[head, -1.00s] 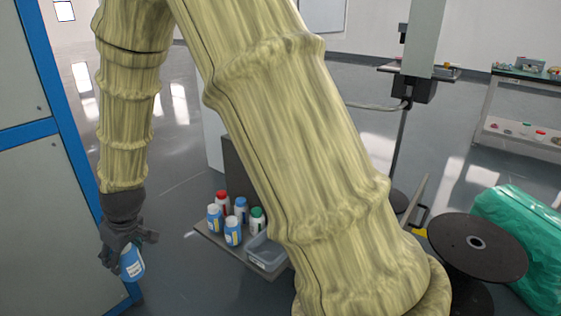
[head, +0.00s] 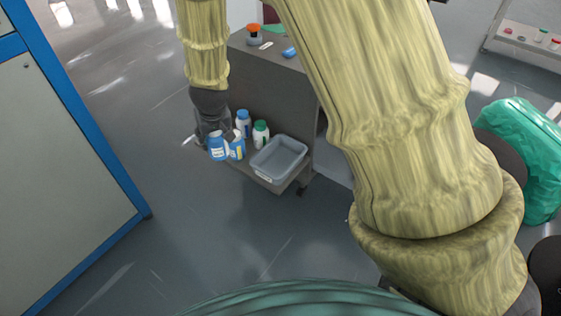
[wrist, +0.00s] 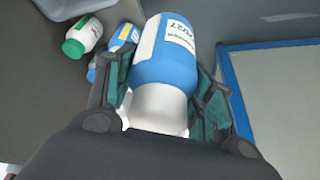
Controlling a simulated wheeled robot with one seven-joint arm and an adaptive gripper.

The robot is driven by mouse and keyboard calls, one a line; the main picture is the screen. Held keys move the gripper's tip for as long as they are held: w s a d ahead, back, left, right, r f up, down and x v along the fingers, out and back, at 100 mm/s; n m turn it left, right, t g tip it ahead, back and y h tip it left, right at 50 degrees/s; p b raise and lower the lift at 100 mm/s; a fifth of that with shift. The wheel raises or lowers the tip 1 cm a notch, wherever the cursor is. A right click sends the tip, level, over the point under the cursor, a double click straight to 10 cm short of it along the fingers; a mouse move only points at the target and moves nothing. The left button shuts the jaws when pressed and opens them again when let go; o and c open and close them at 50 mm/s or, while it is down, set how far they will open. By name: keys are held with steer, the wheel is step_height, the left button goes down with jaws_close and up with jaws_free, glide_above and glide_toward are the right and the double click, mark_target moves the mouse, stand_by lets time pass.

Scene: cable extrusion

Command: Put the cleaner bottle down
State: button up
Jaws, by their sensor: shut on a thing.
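The cleaner bottle (head: 217,151), blue with a pale label, is held by my gripper (head: 213,135) at the left edge of the cart's lower shelf (head: 250,172). In the wrist view the bottle (wrist: 166,52) sits between both fingers of my gripper (wrist: 163,95), which are shut around its white cap end. I cannot tell whether its base touches the shelf. A white-and-blue bottle (head: 237,148) stands close to its right. Behind are a blue-capped bottle (head: 243,121) and a green-capped bottle (head: 261,133), the latter also in the wrist view (wrist: 83,37).
A grey bin (head: 279,157) fills the right part of the shelf. The cart top (head: 270,58) carries small items. A blue-framed cabinet (head: 65,180) stands at the left. The floor (head: 215,235) in front is clear. A green wrapped bundle (head: 522,150) is at the right.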

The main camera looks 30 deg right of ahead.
mark_target(222, 142)
steer(key=f+m, duration=0.1)
steer(key=d+f+m+h, duration=0.1)
steer(key=shift+s+d+f+m+p, duration=0.2)
steer(key=shift+s+f+m+p, duration=0.1)
steer(key=shift+s, duration=0.1)
steer(key=s+d+f+m+g+h+p, duration=0.2)
steer(key=s+d+f+m, duration=0.3)
steer(key=s+f+m, duration=0.15)
steer(key=w+d+f+b, duration=0.15)
steer(key=w+d, duration=0.25)
steer(key=d, duration=0.5)
steer(key=w+d+b, duration=0.3)
steer(key=d, duration=0.6)
step_height(222, 142, down, 5)
steer(key=b, duration=0.3)
steer(key=shift+w+f+b, duration=0.1)
steer(key=shift+f+b, duration=0.1)
steer(key=shift+b, duration=0.2)
steer(key=shift+w+d, duration=0.1)
steer(key=shift+d, duration=0.1)
